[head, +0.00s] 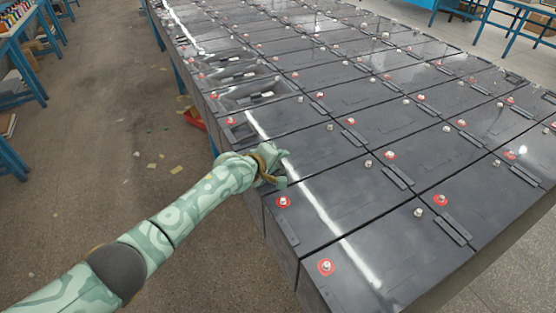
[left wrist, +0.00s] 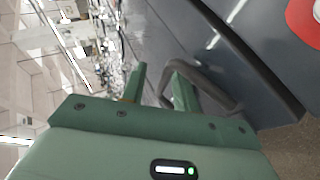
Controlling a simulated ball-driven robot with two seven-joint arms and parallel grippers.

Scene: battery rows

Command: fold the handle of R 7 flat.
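Dark grey batteries (head: 330,190) stand in close rows, and no label naming R 7 is readable. My left gripper (head: 277,176) is at the near left edge of the rows, just above a red-ringed terminal. In the left wrist view its two green fingers (left wrist: 158,88) stand apart. A dark handle (left wrist: 222,78) is raised off a battery there as a loop. One finger shows within the loop and the other beside it; I cannot tell whether they touch it. In the head view the gripper hides this handle. My right gripper is not in view.
Other handles lie flat on nearby lids, such as one (head: 286,227) in front of the gripper. Red-ringed terminals (head: 326,266) stick up from the lids. Open floor (head: 110,170) lies to the left, with a red object (head: 195,119) beside the rows.

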